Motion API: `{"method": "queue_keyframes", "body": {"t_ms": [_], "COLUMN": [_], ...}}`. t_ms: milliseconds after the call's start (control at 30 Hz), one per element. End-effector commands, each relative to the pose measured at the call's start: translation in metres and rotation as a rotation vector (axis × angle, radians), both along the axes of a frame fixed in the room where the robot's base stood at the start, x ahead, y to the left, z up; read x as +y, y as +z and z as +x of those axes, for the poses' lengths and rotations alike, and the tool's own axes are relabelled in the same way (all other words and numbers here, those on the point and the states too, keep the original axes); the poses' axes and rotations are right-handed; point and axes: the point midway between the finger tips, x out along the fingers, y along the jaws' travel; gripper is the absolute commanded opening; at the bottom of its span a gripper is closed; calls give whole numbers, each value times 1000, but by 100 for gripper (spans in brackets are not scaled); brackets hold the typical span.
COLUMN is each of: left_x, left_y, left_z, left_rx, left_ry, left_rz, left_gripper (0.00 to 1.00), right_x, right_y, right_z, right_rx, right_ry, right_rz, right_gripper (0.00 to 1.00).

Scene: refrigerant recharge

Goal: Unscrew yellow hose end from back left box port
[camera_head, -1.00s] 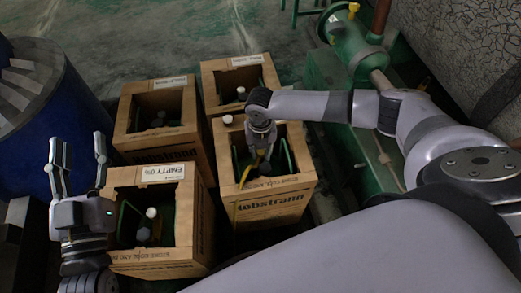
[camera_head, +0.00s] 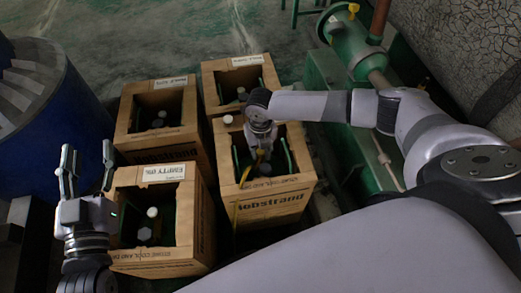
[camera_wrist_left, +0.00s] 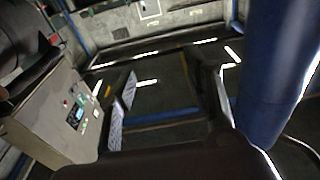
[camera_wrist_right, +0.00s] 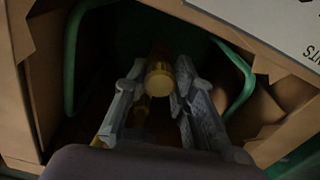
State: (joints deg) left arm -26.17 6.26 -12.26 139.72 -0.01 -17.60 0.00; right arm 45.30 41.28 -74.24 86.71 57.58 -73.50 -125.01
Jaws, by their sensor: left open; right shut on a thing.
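The yellow hose end (camera_wrist_right: 158,76) is between the fingers of my right gripper (camera_wrist_right: 152,92), which is shut on it. In the head view my right gripper (camera_head: 261,142) points down into the front right box (camera_head: 272,206). The yellow hose (camera_head: 238,200) hangs over that box's front wall. The port under the hose end is hidden. The back left box (camera_head: 163,157) stands apart from both grippers, with a grey and white cylinder top inside. My left gripper (camera_head: 88,155) is open and empty, left of the front left box (camera_head: 185,250).
A back right box (camera_head: 234,64) stands behind the front right one. A blue drum (camera_head: 65,115) is at the left. Green machinery (camera_head: 345,60) with a pipe stands at the right, near a wall. Open floor (camera_head: 150,45) lies behind the boxes.

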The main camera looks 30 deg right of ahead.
Motion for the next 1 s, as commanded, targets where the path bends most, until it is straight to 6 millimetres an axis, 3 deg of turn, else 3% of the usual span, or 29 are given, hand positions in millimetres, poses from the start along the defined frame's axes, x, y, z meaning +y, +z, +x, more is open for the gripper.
{"method": "queue_keyframes", "body": {"t_ms": [367, 1000], "left_x": [1, 8], "left_y": [-5, -40], "left_z": [0, -5], "left_rx": [33, 210], "left_ry": [2, 17], "left_rz": [9, 54], "left_gripper": [46, 46], "right_x": [1, 0], "right_y": [2, 9], "right_z": [-1, 0], "right_rx": [2, 0], "right_ry": [-3, -5], "right_rz": [1, 0], "right_gripper": [0, 0]}}
